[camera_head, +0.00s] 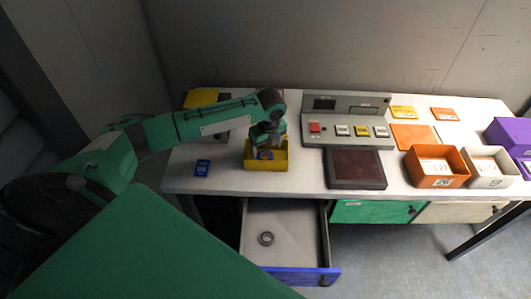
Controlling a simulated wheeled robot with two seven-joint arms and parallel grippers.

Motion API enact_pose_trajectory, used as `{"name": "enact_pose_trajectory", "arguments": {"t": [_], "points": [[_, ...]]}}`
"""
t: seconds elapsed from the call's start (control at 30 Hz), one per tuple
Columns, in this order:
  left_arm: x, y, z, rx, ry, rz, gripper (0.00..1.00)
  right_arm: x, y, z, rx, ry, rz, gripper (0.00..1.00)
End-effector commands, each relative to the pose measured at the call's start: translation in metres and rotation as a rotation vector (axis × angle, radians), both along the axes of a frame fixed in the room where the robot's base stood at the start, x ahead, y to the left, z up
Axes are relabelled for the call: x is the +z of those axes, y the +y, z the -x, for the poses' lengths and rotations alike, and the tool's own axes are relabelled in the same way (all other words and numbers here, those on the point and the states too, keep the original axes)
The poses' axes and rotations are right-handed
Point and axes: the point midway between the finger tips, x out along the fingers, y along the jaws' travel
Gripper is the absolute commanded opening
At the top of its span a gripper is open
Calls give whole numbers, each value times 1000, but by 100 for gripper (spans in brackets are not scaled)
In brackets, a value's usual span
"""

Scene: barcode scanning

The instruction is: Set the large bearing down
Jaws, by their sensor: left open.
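My left gripper (266,141) reaches down into the yellow bin (280,164) on the table, and its jaws are open. A small round blue and orange-brown item (265,154) shows in the bin, right under the fingertips; whether it is a bearing, and whether the fingers touch it, I cannot tell. A grey ring-shaped bearing (266,239) lies flat in the open drawer (285,218) below the table, well away from the gripper. My right gripper is not in view.
A grey console (345,131) with buttons and a dark scanning plate (356,168) stands right of the yellow bin. An orange bin (457,161), a white bin (508,163) and a purple bin (508,133) stand farther right. A blue card (202,167) lies left of the yellow bin.

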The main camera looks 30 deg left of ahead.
Motion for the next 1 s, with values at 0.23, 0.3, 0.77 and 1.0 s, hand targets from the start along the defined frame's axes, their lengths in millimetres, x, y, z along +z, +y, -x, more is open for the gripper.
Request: {"name": "enact_pose_trajectory", "arguments": {"t": [0.23,0.3,0.77,1.0], "points": [[51,-6,2,-1,-3,-1,77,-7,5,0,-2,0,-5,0],[61,-7,3,-1,-1,-1,77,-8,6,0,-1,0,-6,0],[79,-9,4,0,1,0,77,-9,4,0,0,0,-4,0],[78,-9,4,0,1,0,77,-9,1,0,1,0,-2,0]]}}
